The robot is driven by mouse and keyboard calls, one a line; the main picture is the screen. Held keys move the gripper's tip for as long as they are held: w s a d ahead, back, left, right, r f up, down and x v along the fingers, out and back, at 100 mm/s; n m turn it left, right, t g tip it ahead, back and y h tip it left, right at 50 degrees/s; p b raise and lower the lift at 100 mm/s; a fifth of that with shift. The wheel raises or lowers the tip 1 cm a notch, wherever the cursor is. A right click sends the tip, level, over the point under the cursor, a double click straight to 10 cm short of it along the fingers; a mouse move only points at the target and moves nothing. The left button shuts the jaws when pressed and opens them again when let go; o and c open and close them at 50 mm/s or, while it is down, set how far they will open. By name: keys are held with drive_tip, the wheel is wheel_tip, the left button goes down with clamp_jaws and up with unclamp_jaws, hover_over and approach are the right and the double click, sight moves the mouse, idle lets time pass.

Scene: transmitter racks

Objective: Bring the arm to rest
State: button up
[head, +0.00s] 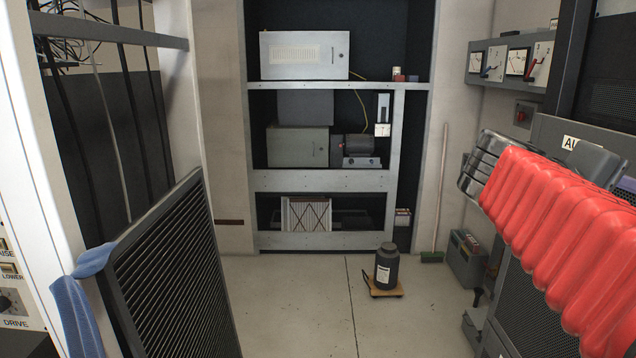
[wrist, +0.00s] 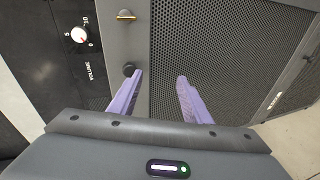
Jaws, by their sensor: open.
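My gripper (wrist: 160,82) shows in the wrist view with its two purple fingers apart and nothing between them. The fingers point toward a dark perforated cabinet panel (wrist: 225,50) and its plain grey edge strip. I cannot tell how far the fingertips are from that panel. My arm, in a red ribbed sleeve (head: 560,235), fills the right side of the head view, in front of the grey cabinet there. In the head view the gripper's fingers are mostly hidden or out of frame, and only a small purplish patch shows near the right edge.
In the head view, a dark canister (head: 387,268) stands on a small wheeled board. A louvred panel (head: 165,270) leans at left.

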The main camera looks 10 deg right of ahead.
drive_tip(key=w+a+f+t+y, duration=0.15)
drive_tip(key=a+f+y, duration=0.25)
drive_tip(key=a+f, duration=0.4)
drive_tip(key=w+a+f+t+y, duration=0.1)
drive_tip(key=a+f+t+y, duration=0.15)
drive_tip(key=a+f, duration=0.6)
drive_tip(key=s+a+f+t+y, duration=0.1)
drive_tip(key=a+f+y, duration=0.3)
drive_tip(key=a, duration=0.5)
drive_tip(key=s+a+f+n+y, duration=0.1)
drive_tip(key=s+a+f+y, duration=0.2)
drive_tip(key=a+f, duration=0.5)
drive_tip(key=shift+a+n+t+y, duration=0.35)
drive_tip(key=shift+a+y, duration=0.2)
drive_tip(key=shift+a, duration=0.3)
drive_tip(key=shift+s, duration=0.1)
